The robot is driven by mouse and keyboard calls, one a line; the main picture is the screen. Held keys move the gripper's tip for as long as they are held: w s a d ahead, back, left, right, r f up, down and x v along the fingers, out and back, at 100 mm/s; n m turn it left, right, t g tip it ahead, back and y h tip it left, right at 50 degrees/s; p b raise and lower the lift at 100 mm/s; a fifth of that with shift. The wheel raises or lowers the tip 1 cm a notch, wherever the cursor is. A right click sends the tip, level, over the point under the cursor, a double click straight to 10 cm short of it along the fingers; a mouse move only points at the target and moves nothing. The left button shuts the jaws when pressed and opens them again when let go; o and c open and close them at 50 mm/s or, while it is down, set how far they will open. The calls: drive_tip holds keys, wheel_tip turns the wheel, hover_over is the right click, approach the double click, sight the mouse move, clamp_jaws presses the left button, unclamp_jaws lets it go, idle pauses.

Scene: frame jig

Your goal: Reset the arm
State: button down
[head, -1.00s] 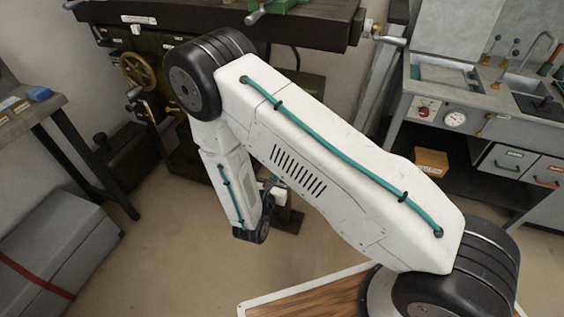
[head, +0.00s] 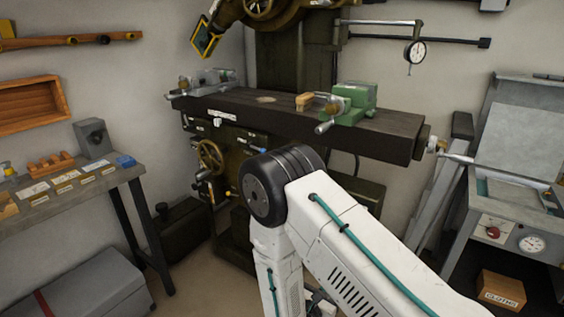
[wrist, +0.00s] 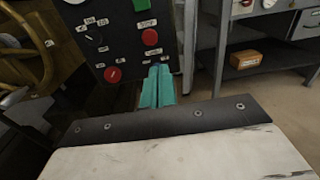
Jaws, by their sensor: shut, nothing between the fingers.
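My white arm (head: 345,235) with its teal cable rises from the lower right in the head view. Its black elbow joint (head: 270,187) is in front of the milling machine, and the forearm hangs down from it. My gripper is out of sight in the head view, below the picture or behind the arm. In the wrist view the teal fingertips of my gripper (wrist: 157,84) lie together with nothing between them. They show in front of the machine's control panel (wrist: 130,40), and whether they touch it cannot be told.
The milling machine's table (head: 240,112) carries a green vise (head: 355,103) and a wooden block (head: 304,102). A side bench (head: 70,195) and a grey chest (head: 85,285) stand left. A cloths box (head: 502,290) sits on a shelf at right. Some bare floor (head: 190,285) shows between.

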drive_tip(key=s+d+r+m+g+h, duration=0.1)
drive_tip(key=s+d+r+m+g, duration=0.45)
drive_tip(key=r+m+g, duration=0.2)
drive_tip(key=s+d+r+m+g+h, duration=0.2)
drive_tip(key=s+d+r+m+g, duration=0.2)
drive_tip(key=s+r+m+g, duration=0.35)
drive_tip(key=s+r+m+t+y, duration=0.1)
drive_tip(key=s+r+m+y, duration=0.5)
drive_tip(key=r, duration=0.5)
drive_tip(key=s+r+m+t+y, duration=0.1)
drive_tip(key=s+r+m+y, duration=0.6)
drive_tip(key=r, duration=0.4)
drive_tip(key=shift+s+t+y, duration=0.4)
drive_tip(key=shift+s+y, duration=0.3)
drive_tip(key=shift+s, duration=0.3)
drive_tip(key=shift+a, duration=0.1)
idle(0.6)
